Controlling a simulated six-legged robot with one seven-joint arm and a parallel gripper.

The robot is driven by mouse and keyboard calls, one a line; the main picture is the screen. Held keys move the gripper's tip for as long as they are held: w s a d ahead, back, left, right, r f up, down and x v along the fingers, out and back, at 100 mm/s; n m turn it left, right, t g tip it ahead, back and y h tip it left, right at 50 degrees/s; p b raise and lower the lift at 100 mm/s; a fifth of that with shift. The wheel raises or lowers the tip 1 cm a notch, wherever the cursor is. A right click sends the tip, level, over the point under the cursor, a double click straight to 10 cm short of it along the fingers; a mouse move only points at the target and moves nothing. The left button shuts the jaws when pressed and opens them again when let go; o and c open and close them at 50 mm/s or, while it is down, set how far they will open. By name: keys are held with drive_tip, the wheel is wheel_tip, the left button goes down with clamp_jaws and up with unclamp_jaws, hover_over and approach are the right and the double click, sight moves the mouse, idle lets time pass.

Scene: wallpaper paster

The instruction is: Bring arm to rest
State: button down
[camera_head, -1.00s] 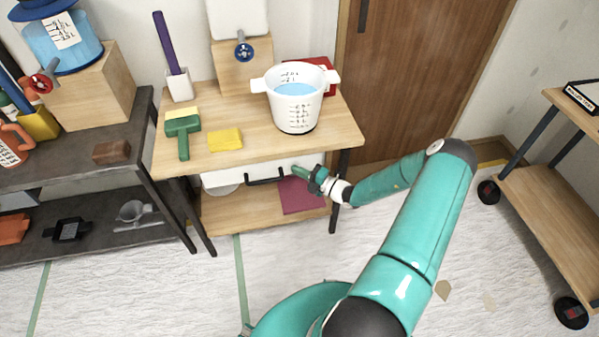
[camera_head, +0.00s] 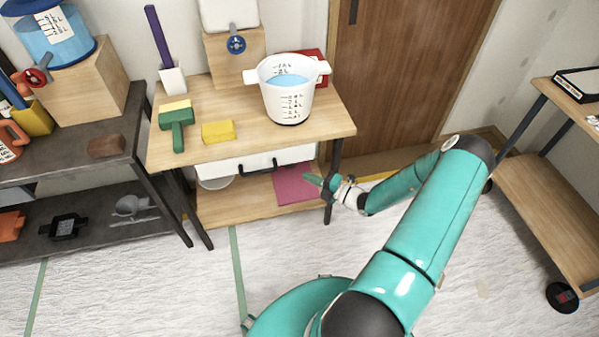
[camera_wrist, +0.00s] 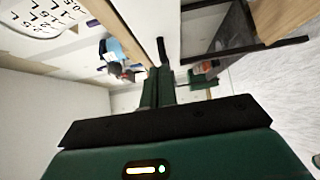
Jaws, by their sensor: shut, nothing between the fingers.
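My gripper (camera_head: 318,181) is at the front right of the wooden table, below tabletop height, by the right front leg. Its fingers are together with nothing between them. In the wrist view the shut green fingers (camera_wrist: 158,88) point away from the camera, with shelf and table parts beyond. My teal arm reaches in from the lower right and is bent at the elbow.
The wooden table (camera_head: 325,126) holds a white bucket of blue liquid (camera_head: 287,92), a green brush (camera_head: 176,122) and a yellow sponge (camera_head: 217,132). A drawer (camera_head: 240,165) sits under its top. A dark shelf (camera_head: 60,166) stands left, a wheeled cart (camera_head: 550,200) right. The floor between is clear.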

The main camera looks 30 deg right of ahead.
drive_tip(key=s+a+r+n+g, duration=0.3)
drive_tip(key=a+r+n+g, duration=0.4)
drive_tip(key=r+n, duration=0.45)
drive_tip(key=s+a+r+n+g, duration=0.3)
drive_tip(key=a+r+n+g, duration=0.5)
drive_tip(key=n, duration=0.6)
drive_tip(key=s+a+r+n+t+h, duration=0.2)
drive_tip(key=s+a+r+n+h, duration=0.1)
drive_tip(key=s+r+n, duration=0.4)
drive_tip(key=s+a+r+n+t+h, duration=0.2)
drive_tip(key=s+a+r+n+h, duration=0.2)
drive_tip(key=r+n, duration=1)
drive_tip(key=s+n+h, duration=0.1)
drive_tip(key=s+n, duration=0.1)
drive_tip(key=s, duration=0.1)
drive_tip(key=shift+s+a+t, duration=0.2)
drive_tip(key=shift+t, duration=0.2)
